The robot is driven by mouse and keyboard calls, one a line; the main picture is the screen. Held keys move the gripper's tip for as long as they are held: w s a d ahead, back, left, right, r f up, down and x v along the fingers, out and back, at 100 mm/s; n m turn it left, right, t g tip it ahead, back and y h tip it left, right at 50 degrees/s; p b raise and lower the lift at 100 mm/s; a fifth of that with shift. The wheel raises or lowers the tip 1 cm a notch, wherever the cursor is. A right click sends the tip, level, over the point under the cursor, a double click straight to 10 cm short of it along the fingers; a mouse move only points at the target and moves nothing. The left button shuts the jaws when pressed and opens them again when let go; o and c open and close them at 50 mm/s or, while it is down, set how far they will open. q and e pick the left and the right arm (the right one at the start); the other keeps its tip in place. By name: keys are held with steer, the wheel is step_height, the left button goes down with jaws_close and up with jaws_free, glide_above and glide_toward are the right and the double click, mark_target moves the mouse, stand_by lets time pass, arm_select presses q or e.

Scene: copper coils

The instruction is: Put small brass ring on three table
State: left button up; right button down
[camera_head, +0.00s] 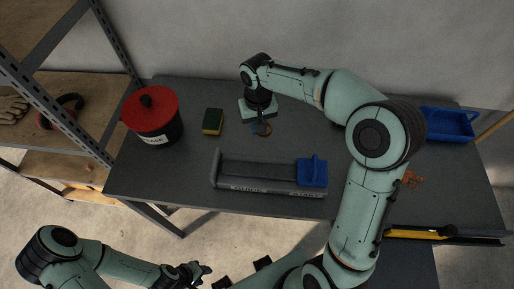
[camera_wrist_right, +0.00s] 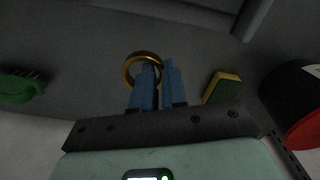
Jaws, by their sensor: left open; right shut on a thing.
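A small brass ring (camera_wrist_right: 128,68) is at the blue fingers of my right gripper (camera_wrist_right: 165,66) in the right wrist view. The gripper is shut on the ring's edge, and one finger seems to pass in front of the ring's opening. In the head view my right gripper (camera_head: 260,130) is over the back of the dark table (camera_head: 190,180), with the ring (camera_head: 266,131) at its tips. I cannot tell whether the ring touches the table top. My left gripper (camera_head: 201,270) is open and empty, low in the head view, in front of the table.
A red-lidded pot (camera_head: 151,112) and a yellow-green sponge (camera_head: 212,121) stand left of the right gripper. A grey tray-like holder (camera_head: 255,185) with a blue block (camera_head: 313,172) lies in front. A blue bin (camera_head: 447,123) is at back right. A green brush (camera_wrist_right: 18,90) shows in the wrist view.

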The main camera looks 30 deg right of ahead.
mark_target(258, 151)
step_height(258, 151, down, 12)
steer(key=shift+w+r+b, duration=0.1)
steer(key=shift+w+b, duration=0.05)
steer(key=shift+b, duration=0.15)
steer(key=shift+f, duration=0.25)
steer(key=c, duration=1.2)
jaws_free()
steer(key=shift+r, duration=0.1)
steer(key=shift+o, duration=0.2)
